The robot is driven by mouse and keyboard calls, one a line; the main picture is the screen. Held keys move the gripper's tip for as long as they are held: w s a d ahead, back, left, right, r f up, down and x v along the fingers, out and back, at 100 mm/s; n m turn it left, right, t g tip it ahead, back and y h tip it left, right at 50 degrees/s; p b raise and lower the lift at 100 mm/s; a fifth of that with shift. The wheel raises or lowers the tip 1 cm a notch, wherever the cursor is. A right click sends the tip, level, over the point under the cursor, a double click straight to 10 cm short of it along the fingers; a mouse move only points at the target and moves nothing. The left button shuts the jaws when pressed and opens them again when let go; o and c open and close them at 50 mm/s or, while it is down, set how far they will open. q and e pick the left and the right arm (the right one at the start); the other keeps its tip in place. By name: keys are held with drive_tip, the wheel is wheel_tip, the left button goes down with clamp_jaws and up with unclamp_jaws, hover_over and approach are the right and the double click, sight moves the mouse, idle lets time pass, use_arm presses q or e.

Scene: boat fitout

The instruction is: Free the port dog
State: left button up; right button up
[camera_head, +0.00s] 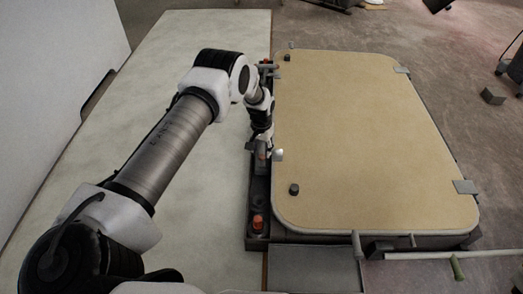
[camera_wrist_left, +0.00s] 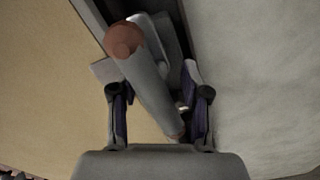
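A tan hatch panel (camera_head: 375,140) with rounded corners lies on a dark frame. Along its left edge are grey fittings with orange parts: one near the front corner (camera_head: 257,224), one at the far end (camera_head: 266,63). My left gripper (camera_head: 261,150) is beside the middle of that edge, pointing down. In the left wrist view a grey lever (camera_wrist_left: 150,85) with a reddish-brown end (camera_wrist_left: 123,39) lies between the spread fingers of the left gripper (camera_wrist_left: 159,112). A gap shows on its left; I cannot tell whether the right finger touches it. My right gripper is out of view.
A pale floor panel (camera_head: 210,215) lies left of the hatch. Two dark knobs (camera_head: 294,189) (camera_head: 287,58) sit on the panel, and hinges (camera_head: 465,187) (camera_head: 402,70) on its right edge.

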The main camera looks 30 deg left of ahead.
use_arm(q)
drive_tip(key=shift+f, duration=0.1)
wheel_tip(320, 180, up, 12)
idle(0.4)
drive_tip(key=shift+s, duration=0.1)
